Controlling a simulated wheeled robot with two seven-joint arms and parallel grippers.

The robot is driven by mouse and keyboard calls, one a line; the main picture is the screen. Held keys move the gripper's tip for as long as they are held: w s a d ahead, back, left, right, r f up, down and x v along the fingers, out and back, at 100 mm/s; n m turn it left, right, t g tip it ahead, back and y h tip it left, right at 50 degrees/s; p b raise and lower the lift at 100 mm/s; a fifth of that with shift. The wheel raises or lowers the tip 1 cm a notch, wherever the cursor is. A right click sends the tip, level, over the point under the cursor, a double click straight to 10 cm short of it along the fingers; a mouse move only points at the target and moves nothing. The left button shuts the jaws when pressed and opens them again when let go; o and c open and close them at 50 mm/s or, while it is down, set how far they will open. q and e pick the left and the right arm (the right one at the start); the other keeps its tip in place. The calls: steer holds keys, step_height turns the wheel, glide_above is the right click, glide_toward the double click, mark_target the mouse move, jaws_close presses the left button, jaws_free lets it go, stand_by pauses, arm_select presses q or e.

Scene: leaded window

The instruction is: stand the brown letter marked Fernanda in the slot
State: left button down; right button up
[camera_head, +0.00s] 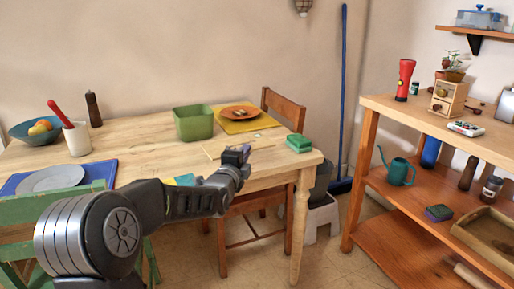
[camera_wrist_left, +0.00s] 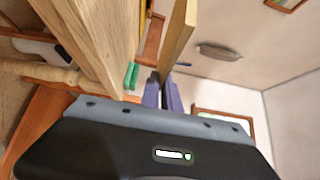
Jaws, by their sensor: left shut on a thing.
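My left gripper (camera_head: 238,153) is over the front right part of the table. The left wrist view shows its two fingers (camera_wrist_left: 163,93) shut on a flat tan-brown letter (camera_wrist_left: 178,42), which sticks out beyond the fingertips. The letter is seen nearly edge-on, and no name on it is readable. A small green block (camera_head: 298,143) stands on the table near its right edge, to the right of the gripper. In the left wrist view it shows as two green bars (camera_wrist_left: 132,75) with a narrow gap between them, which looks like a slot. The letter is apart from it.
A green bin (camera_head: 194,122) and an orange plate (camera_head: 240,112) on a yellow mat stand farther back on the table (camera_head: 140,140). A wooden chair (camera_head: 284,108) is behind the table's right end. A shelf unit (camera_head: 420,115) stands at the right, across a floor gap.

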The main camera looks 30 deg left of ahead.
arm_select(q)
steer(key=s+d+r+m+h+p, duration=0.1)
steer(key=s+d+h+p, duration=0.1)
steer(key=d+p, duration=0.9)
steer(key=s+d+r+m+h+p, duration=0.2)
steer(key=s+d+h+p, duration=0.1)
steer(key=d+p, duration=0.8)
steer(key=d, duration=0.5)
steer(key=shift+d+t, duration=0.2)
steer(key=shift+t, duration=0.1)
steer(key=shift+a+r, duration=0.15)
